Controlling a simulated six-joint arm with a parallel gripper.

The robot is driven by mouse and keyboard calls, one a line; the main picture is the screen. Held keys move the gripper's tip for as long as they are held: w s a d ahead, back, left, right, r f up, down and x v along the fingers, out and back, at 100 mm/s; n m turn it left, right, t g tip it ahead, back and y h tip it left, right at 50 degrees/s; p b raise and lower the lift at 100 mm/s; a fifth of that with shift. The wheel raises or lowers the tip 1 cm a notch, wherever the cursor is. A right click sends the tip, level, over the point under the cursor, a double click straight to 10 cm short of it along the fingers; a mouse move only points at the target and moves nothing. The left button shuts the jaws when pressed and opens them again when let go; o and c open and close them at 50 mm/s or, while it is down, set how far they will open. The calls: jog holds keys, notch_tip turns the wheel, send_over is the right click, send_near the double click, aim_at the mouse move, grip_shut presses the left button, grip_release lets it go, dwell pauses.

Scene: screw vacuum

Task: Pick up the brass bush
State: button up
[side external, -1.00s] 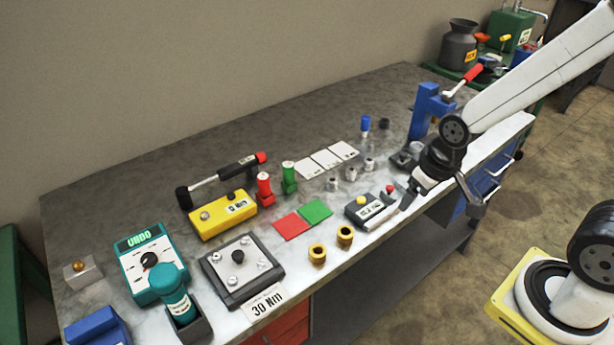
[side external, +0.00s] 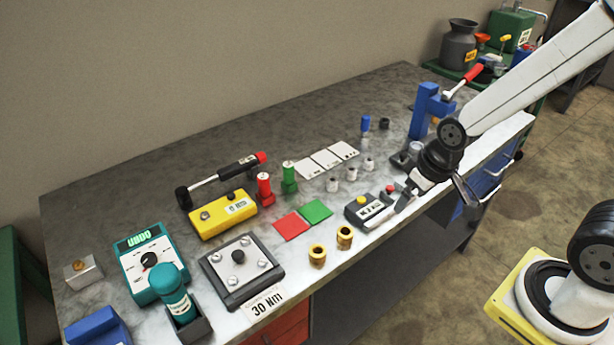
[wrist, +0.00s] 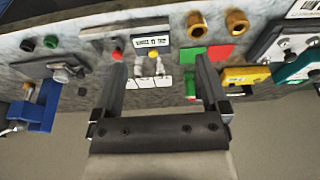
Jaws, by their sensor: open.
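Two brass-coloured rings stand near the bench's front edge, a left one (side external: 317,254) and a right one (side external: 344,237). Both are upright and apart; I cannot tell which is the brass bush. In the wrist view the pair shows at the top, one (wrist: 197,22) and the other (wrist: 237,22). My gripper (side external: 435,197) is to the right of the rings, over the bench's front edge. In the wrist view its two fingers (wrist: 161,62) are spread, with nothing held between them.
A small grey box with a yellow button (side external: 365,210) lies between the rings and my gripper. Red (side external: 292,225) and green (side external: 317,211) squares lie behind the rings. A bolted plate (side external: 240,278) is to their left. A blue press (side external: 425,110) stands behind my gripper.

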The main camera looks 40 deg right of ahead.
aim_at(325, 253)
jog(key=w+a+f+n+t+y, duration=0.1)
jog(key=a+f+t, duration=0.1)
jog(key=a+f, duration=0.1)
jog(key=w+a+f+n+t+y, duration=0.1)
jog(key=w+a+f+n+t, duration=0.1)
jog(key=f, duration=0.3)
jog(key=w+a+f+n+t+y, duration=0.1)
jog(key=w+a+f+t, duration=0.1)
jog(key=a+f+t, duration=0.1)
jog(key=shift+w+a+f+y, duration=0.2)
jog(key=shift+a+f+y, duration=0.2)
jog(key=shift+a+f, duration=0.1)
jog(key=shift+s+a+f+n+t+y, duration=0.25)
jog(key=shift+s+a+n+t+y, duration=0.05)
jog(key=shift+s+a+t+y, duration=0.3)
jog(key=shift+s+a+f+n+t+y, duration=0.3)
jog(key=shift+s+a+t+y, duration=0.2)
jog(key=shift+s+a+y, duration=0.15)
jog(key=shift+x, duration=1.25)
jog(key=shift+x, duration=2.6)
jog(key=shift+r, duration=0.15)
